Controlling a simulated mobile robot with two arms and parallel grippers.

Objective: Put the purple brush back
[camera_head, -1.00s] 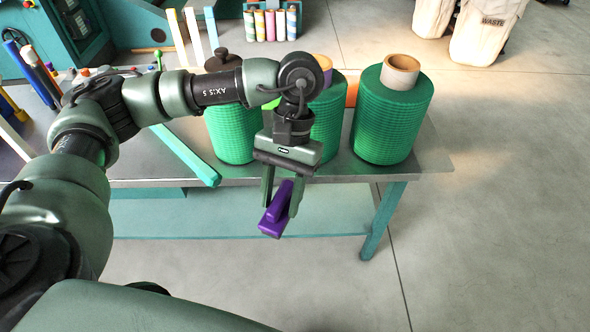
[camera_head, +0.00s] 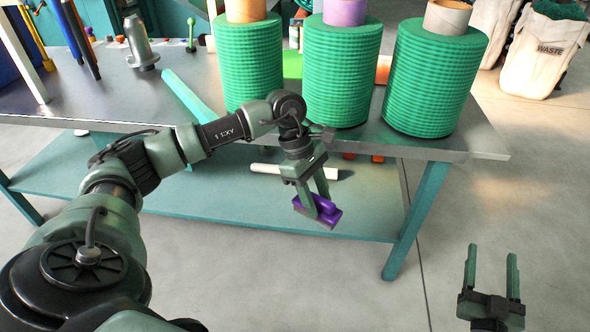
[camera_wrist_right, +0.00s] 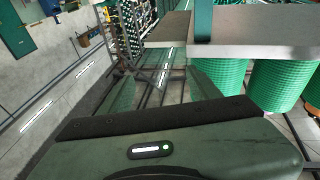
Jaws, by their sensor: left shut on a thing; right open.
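The purple brush (camera_head: 318,214) is held in my left gripper (camera_head: 316,204) in the head view. That gripper is shut on it, pointing down, in front of the table's front edge and above the level of the lower shelf. Part of the brush is hidden between the fingers. My right gripper (camera_head: 492,276) is at the lower right over the floor, open and empty, its two fingers pointing up in the picture.
Green netting rolls (camera_head: 250,65), (camera_head: 342,70), (camera_head: 434,75) stand along the metal tabletop (camera_head: 490,143). A turquoise bar (camera_head: 186,95) and a grey metal post (camera_head: 140,45) are left of them. A white tube (camera_head: 290,172) lies on the lower shelf (camera_head: 240,205). A waste bag (camera_head: 545,50) stands behind. Floor on the right is clear.

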